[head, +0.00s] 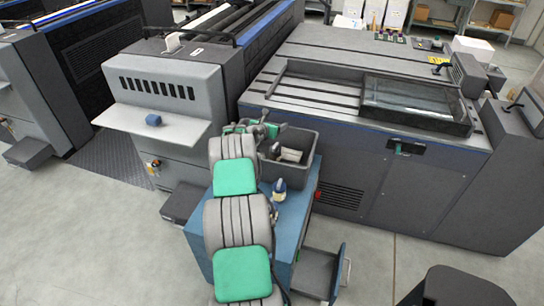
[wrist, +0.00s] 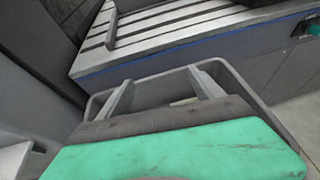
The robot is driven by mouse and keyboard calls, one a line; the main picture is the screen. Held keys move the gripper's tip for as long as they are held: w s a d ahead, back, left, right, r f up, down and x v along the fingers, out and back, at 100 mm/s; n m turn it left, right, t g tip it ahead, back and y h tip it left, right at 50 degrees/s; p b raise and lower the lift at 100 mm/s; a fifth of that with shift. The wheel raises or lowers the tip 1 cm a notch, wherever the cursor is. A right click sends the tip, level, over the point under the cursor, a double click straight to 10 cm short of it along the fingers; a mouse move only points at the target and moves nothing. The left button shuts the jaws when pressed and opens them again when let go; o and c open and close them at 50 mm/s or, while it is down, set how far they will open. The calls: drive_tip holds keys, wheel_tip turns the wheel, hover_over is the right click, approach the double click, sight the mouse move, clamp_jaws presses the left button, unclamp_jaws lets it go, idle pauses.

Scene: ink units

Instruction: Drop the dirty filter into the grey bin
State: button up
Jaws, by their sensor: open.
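The grey bin (head: 303,172) stands on a blue cart, and its rim (wrist: 245,88) frames the wrist view. My gripper (wrist: 152,80) is open, with its two pale grey fingers apart over the bin's inside. In the head view my wrist is above the bin's left side, and the fingers are hard to make out. A pale, off-white piece (head: 291,155) shows inside the bin, likely the dirty filter. A pale bit also shows low in the bin in the wrist view (wrist: 185,101), mostly hidden by my palm. Nothing is visibly held between the fingers.
The blue cart (head: 215,262) carries a small bottle (head: 280,189) beside the bin and has an open drawer (head: 316,272) at lower right. A large dark press (head: 350,170) stands close behind.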

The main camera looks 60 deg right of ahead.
drive_tip(key=v, duration=0.6)
drive_tip(key=shift+a+r, duration=0.2)
drive_tip(key=shift+a, duration=0.15)
